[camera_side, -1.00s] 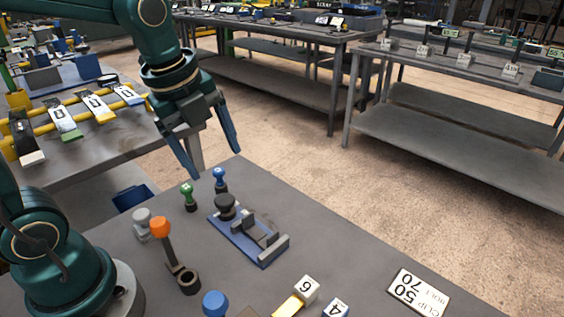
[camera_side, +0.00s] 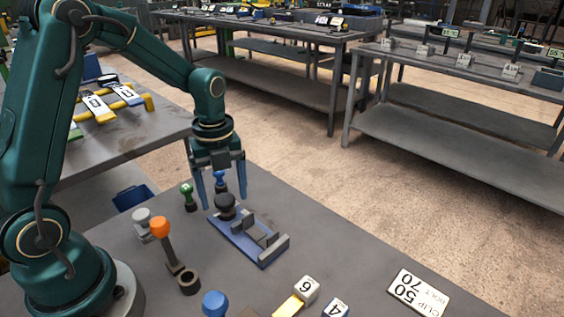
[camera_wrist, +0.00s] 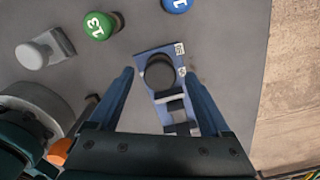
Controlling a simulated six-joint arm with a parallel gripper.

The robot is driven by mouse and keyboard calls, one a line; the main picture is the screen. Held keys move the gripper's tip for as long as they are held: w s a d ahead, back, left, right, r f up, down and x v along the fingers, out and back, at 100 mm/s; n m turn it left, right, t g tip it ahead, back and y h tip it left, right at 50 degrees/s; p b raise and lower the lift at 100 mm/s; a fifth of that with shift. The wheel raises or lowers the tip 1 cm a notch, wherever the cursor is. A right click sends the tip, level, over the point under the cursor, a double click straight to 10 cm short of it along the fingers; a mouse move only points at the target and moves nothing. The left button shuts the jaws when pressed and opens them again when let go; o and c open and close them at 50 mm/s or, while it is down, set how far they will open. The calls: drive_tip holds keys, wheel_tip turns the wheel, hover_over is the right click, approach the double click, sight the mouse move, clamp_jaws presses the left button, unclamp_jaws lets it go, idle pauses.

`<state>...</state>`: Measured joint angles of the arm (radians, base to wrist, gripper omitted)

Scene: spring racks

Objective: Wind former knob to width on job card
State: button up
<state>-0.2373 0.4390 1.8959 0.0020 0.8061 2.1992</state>
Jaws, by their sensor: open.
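The former is a blue base (camera_side: 257,251) with grey jaw blocks (camera_side: 262,233) and a round black knob (camera_side: 225,207) at its far left end. In the wrist view the knob (camera_wrist: 160,73) sits near the middle, with the blue base (camera_wrist: 147,55) around it. My gripper (camera_side: 222,200) is open and empty, pointing down over the knob end. In the wrist view its fingertips (camera_wrist: 158,76) lie on either side of the knob; I cannot tell their exact height.
Green (camera_side: 187,195) and blue (camera_side: 220,178) knobbed pieces stand just behind the former. An orange-topped lever (camera_side: 160,228) and grey knob (camera_side: 141,216) stand left. Blue knob (camera_side: 215,303) and numbered blocks (camera_side: 307,289) lie in front. The bench is clear right of the former.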

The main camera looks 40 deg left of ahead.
drive_tip(key=shift+f, duration=0.1)
clamp_jaws()
